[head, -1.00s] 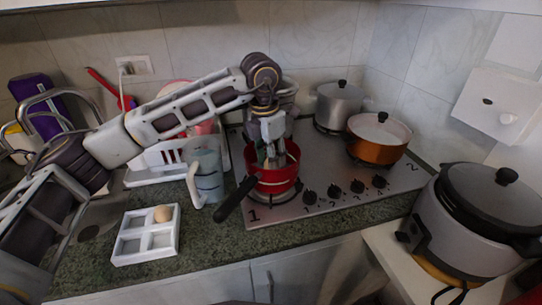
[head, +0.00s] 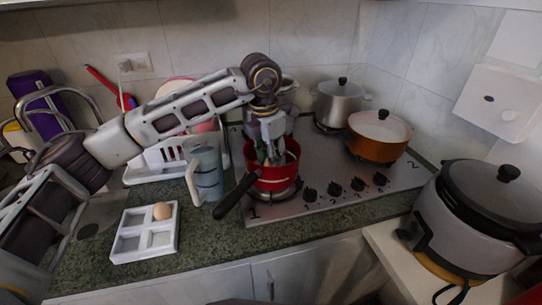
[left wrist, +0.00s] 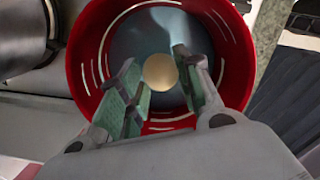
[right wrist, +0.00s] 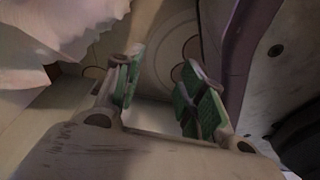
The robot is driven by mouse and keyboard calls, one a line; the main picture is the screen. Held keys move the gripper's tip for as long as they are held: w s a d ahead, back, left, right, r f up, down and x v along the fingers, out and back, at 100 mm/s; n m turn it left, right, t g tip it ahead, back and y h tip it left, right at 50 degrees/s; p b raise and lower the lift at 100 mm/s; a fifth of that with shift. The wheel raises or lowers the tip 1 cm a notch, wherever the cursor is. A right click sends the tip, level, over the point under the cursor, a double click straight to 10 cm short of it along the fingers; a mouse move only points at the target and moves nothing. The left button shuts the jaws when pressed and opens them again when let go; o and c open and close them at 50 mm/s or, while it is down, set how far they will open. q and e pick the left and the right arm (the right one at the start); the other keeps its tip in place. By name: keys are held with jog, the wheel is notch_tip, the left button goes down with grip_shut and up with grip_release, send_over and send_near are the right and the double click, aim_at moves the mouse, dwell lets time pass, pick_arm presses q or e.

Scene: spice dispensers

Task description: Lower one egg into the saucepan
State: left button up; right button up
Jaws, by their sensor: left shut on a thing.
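The red saucepan (head: 278,180) with a black handle stands on the front-left burner; it also shows in the left wrist view (left wrist: 240,62). My left gripper (head: 267,160) points down into it. In the left wrist view its green-padded fingers (left wrist: 158,82) are shut on a pale egg (left wrist: 160,71), inside the pan's rim. I cannot tell whether the egg touches the pan's bottom. Another egg (head: 162,211) sits in the back-right compartment of a white tray (head: 116,247). My right gripper (right wrist: 157,88) is open and empty, in the right wrist view only.
A measuring jug (head: 207,172) stands close left of the saucepan, with a white dish rack (head: 160,164) behind it. A lidded steel pot (head: 340,103) and an orange-brown pan (head: 378,147) stand at the back right. A large cooker (head: 475,215) is at far right. The saucepan handle sticks out front left.

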dwell(0.3)
pick_arm(q)
jog(key=o, duration=1.1)
notch_tip(320, 180, up, 12)
jog(key=s+a, duration=0.1)
jog(key=shift+f, duration=0.15)
dwell(0.4)
